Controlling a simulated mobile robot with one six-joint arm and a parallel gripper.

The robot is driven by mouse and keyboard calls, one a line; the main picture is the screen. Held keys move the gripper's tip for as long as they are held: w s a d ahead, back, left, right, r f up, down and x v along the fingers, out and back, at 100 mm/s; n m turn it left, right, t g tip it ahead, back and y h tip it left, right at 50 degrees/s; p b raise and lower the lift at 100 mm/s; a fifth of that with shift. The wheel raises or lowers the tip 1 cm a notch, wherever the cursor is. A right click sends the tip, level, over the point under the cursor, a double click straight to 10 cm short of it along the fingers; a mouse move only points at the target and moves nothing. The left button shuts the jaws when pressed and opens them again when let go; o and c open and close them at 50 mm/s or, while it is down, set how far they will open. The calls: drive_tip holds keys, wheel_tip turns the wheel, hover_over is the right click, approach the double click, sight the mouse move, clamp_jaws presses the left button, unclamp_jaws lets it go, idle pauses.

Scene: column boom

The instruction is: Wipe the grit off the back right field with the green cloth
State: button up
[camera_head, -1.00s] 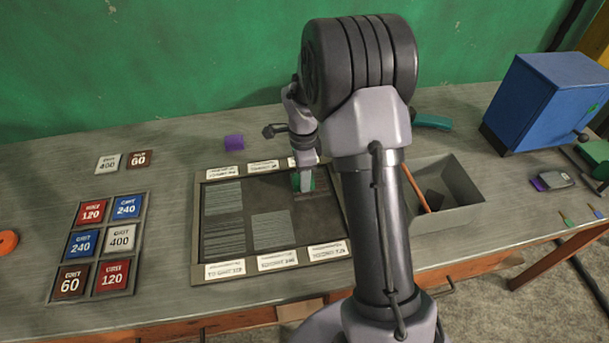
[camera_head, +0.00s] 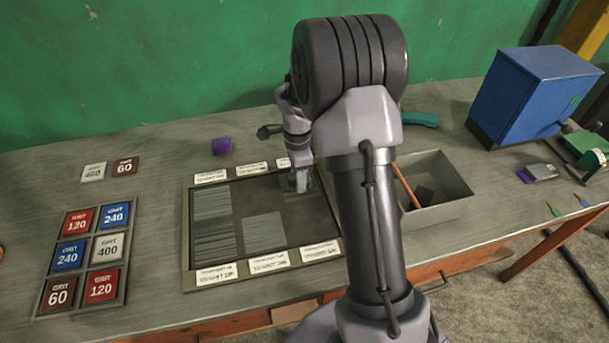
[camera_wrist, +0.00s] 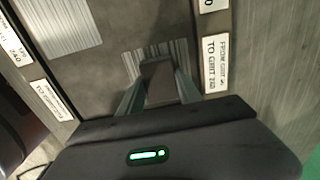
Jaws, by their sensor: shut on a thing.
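The dark panel (camera_head: 187,262) lies on the bench, with label strips along its back and front edges. Its back right field (camera_head: 290,200) is partly hidden by my arm and gripper. In the wrist view this field shows a pale streaked patch (camera_wrist: 178,50). My gripper (camera_head: 299,185) points down at the field. In the wrist view its fingers (camera_wrist: 160,90) are shut on a small grey-brown block-like thing (camera_wrist: 160,72). I cannot tell whether it touches the panel. A teal-green curved piece (camera_head: 420,118) lies behind my arm; I cannot tell whether it is the cloth.
A grey open bin (camera_head: 450,208) with a dark thing inside stands right of my arm. A blue cabinet (camera_head: 530,90) is at the back right. A purple roll (camera_head: 222,146) lies behind the panel. A rack of grit cards (camera_head: 84,255) stands left.

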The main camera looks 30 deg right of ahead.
drive_tip(key=shift+w+a, duration=0.25)
drive_tip(key=shift+a, duration=0.65)
drive_tip(key=shift+d, duration=0.15)
drive_tip(key=shift+s+d+f, duration=0.1)
drive_tip(key=shift+s+d, duration=0.2)
drive_tip(key=shift+d, duration=0.5)
wheel_tip(320, 180, up, 9)
drive_tip(key=p, duration=0.6)
